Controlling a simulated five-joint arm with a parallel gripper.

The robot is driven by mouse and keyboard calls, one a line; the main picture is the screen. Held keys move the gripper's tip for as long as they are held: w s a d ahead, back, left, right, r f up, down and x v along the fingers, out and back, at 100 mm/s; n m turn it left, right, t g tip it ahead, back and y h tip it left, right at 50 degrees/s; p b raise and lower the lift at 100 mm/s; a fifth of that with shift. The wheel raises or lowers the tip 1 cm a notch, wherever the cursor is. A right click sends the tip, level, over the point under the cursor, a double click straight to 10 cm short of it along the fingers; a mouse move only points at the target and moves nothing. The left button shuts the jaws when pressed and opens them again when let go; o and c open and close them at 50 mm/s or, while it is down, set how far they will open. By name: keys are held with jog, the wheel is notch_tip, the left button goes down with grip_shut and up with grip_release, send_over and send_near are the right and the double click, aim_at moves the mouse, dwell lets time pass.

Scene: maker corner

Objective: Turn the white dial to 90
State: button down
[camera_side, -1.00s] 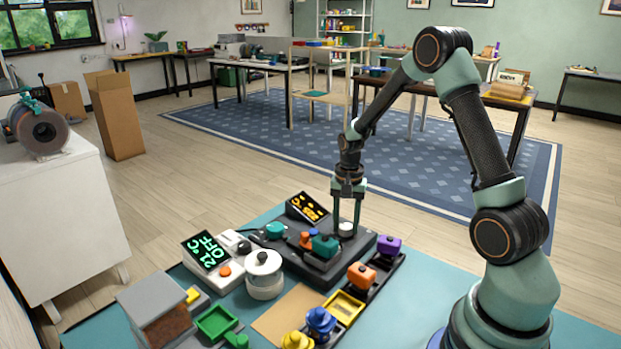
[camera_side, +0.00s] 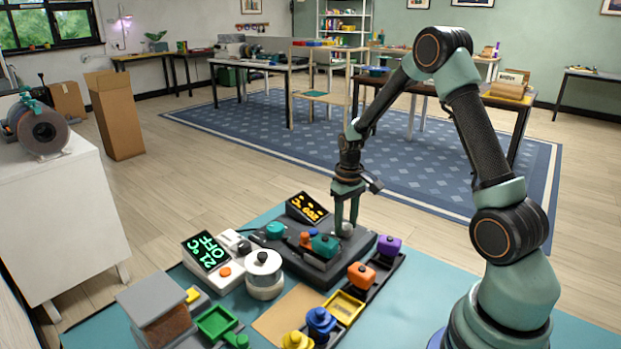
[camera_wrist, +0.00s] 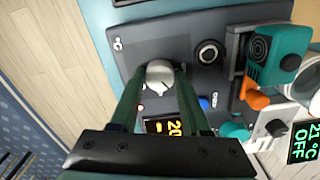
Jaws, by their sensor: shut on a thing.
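The white dial (camera_side: 346,229) sits on the dark grey control box (camera_side: 322,268), towards its far right side. In the wrist view the dial (camera_wrist: 160,75) shows as a pale round knob. My gripper (camera_side: 345,226) points down over it with its fingers on either side; in the wrist view my gripper (camera_wrist: 160,80) is shut on the dial.
A teal block (camera_side: 324,246) with an orange part stands on the box close to the dial. A second unit with a green display (camera_side: 206,252) and a white pot (camera_side: 264,271) are to the left. Coloured blocks, such as a purple one (camera_side: 389,246), line the front right.

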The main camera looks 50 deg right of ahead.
aim_at(346, 226)
jog(key=shift+r+n, duration=0.1)
jog(key=shift+n, duration=0.8)
jog(key=shift+c, duration=1.8)
grip_release()
notch_tip(346, 226, up, 12)
